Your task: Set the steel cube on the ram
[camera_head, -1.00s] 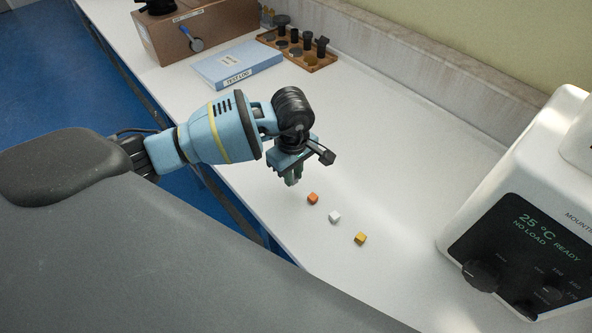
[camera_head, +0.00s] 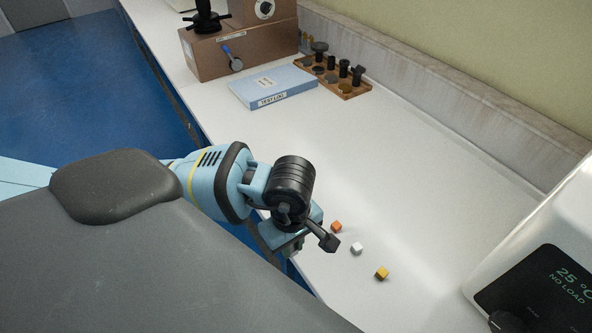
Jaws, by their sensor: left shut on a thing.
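My left gripper (camera_head: 292,254) is low over the near edge of the white bench and points down. No grey steel cube shows on the bench, so the held thing seems to be the steel cube. An orange cube (camera_head: 336,227), a white cube (camera_head: 356,249) and a yellow cube (camera_head: 382,273) lie in a slanting row just right of the gripper. I cannot pick out the ram for certain. A black post with a spoked handle (camera_head: 206,18) stands at the brown housing at the back left. My right gripper is not in view.
A white machine (camera_head: 560,215) with a dark display panel (camera_head: 545,288) stands at the right. A blue test log (camera_head: 272,85) and a wooden tray (camera_head: 348,88) of dark parts lie before the brown housing (camera_head: 275,42). The middle of the bench (camera_head: 400,170) is clear.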

